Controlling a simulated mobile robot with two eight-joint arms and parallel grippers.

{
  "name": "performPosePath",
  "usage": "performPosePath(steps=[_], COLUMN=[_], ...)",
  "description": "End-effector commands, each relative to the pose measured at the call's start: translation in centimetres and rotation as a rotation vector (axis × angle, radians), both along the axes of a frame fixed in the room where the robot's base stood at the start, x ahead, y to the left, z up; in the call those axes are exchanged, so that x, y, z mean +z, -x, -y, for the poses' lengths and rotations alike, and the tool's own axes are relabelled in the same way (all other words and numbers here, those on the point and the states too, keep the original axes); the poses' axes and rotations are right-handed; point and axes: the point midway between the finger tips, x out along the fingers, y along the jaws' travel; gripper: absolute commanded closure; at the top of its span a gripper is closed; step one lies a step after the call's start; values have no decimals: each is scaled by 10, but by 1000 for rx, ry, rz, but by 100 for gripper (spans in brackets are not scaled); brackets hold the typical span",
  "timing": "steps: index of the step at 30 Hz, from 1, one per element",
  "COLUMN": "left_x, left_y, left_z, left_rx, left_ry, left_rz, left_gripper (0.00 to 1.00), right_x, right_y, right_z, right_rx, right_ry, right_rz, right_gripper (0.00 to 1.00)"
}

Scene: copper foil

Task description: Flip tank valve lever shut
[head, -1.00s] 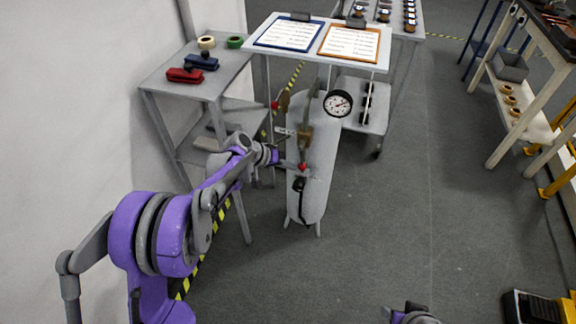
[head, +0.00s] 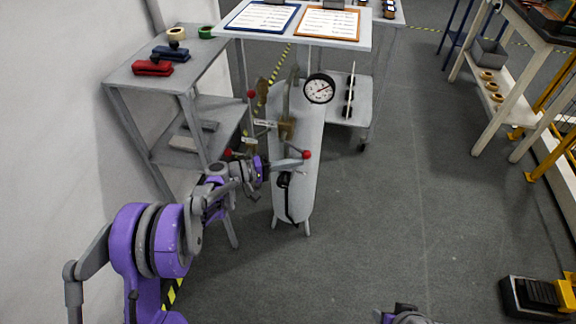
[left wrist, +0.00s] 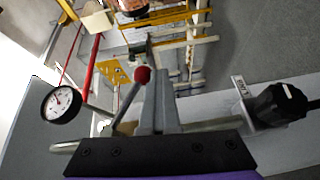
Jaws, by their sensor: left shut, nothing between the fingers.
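The pale tank (head: 305,135) stands upright on short legs in the head view, with a round gauge (head: 319,88) and brass fittings (head: 287,128) near its top. My left gripper (head: 292,163) is shut and empty, in front of the tank's middle. A red ball knob (head: 306,154) shows at its fingertips. In the left wrist view a grey lever with a red ball (left wrist: 142,75) stands close beside the shut fingers (left wrist: 160,100); I cannot tell whether they touch. Other red knobs show left of the tank, one higher (head: 251,94) and one lower (head: 228,152). The lever's base is partly hidden.
A grey shelf table (head: 125,68) stands to the left and a white table (head: 350,43) with clipboards is behind the tank. A black knob (left wrist: 280,103) shows right of the fingers in the left wrist view. The floor (head: 400,210) right of the tank is clear.

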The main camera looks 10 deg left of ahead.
Motion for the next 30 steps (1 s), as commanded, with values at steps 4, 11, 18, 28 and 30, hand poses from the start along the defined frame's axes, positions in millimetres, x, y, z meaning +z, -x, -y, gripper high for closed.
performPosePath(steps=[4,11,18,28,30], left_x=[4,17,28,34,35], left_y=[0,1,1,1,1], left_z=[10,21,27,31,31], left_rx=[-1,0,0,0,1], left_ry=[141,329,318,317,317], left_rz=[-5,-12,-11,-11,-11], left_gripper=[100,100,100,100,100], right_x=[-12,-16,-14,-12,-11], right_y=[-2,-2,-2,-2,-2], right_z=[0,0,0,0,0], right_rx=[0,0,0,0,0], right_ry=[0,0,0,0,0], right_rz=[-3,-5,-4,-3,-3], right_gripper=[50,50,50,50,50])
